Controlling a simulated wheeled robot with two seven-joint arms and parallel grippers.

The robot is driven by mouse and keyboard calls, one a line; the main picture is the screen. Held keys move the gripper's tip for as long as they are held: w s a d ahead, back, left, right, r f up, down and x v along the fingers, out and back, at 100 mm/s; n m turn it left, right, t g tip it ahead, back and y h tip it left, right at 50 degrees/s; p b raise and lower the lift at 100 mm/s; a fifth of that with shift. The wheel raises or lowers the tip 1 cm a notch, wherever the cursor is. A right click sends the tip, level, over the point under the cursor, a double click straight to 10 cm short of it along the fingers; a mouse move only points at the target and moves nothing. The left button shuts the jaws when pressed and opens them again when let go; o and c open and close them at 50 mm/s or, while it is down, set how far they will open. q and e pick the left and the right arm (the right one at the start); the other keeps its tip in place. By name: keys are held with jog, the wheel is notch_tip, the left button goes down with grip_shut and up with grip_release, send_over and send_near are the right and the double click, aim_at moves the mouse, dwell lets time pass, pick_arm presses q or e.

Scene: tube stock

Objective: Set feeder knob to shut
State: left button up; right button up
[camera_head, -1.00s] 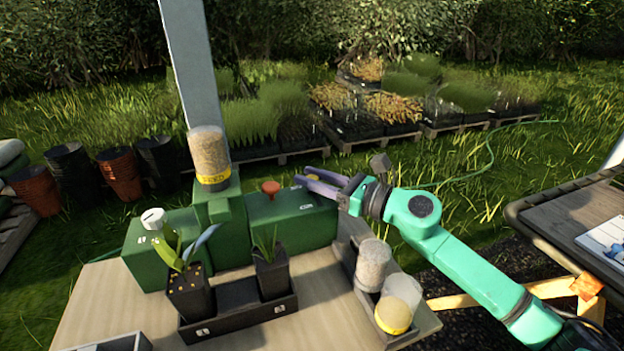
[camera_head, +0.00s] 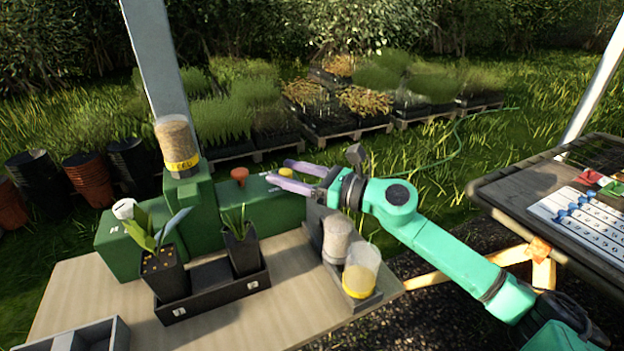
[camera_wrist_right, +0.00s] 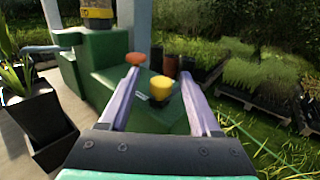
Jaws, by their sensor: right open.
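A green machine (camera_head: 221,205) stands at the back of the bench. Its top carries a red-orange knob (camera_head: 239,175) and, to the right, a yellow knob (camera_head: 285,174). A white knob (camera_head: 124,208) tops its left part. Which one is the feeder knob is not readable. My right gripper (camera_head: 276,171) is open at the yellow knob. In the right wrist view, the yellow knob (camera_wrist_right: 161,88) stands between the two spread purple fingers (camera_wrist_right: 160,73), with visible gaps on both sides. The red-orange knob (camera_wrist_right: 136,59) lies just beyond the left fingertip. My left gripper is out of view.
A seed jar (camera_head: 177,145) stands on the machine. In front are potted plants (camera_head: 165,276), a black tray (camera_head: 212,290) and jars (camera_head: 360,270) in a rack at the bench's right end. A dark table (camera_head: 510,195) with a number board stands to the right.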

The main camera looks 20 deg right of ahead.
jog(key=shift+s+d+f+b, duration=0.3)
jog(key=shift+s+d+b, duration=0.4)
jog(key=shift+s, duration=0.2)
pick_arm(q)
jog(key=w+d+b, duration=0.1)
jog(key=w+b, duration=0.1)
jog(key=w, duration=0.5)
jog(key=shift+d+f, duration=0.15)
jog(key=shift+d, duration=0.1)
pick_arm(e)
jog(key=v, duration=1.1)
jog(key=shift+s+d+r, duration=0.25)
jog(key=shift+d, duration=0.05)
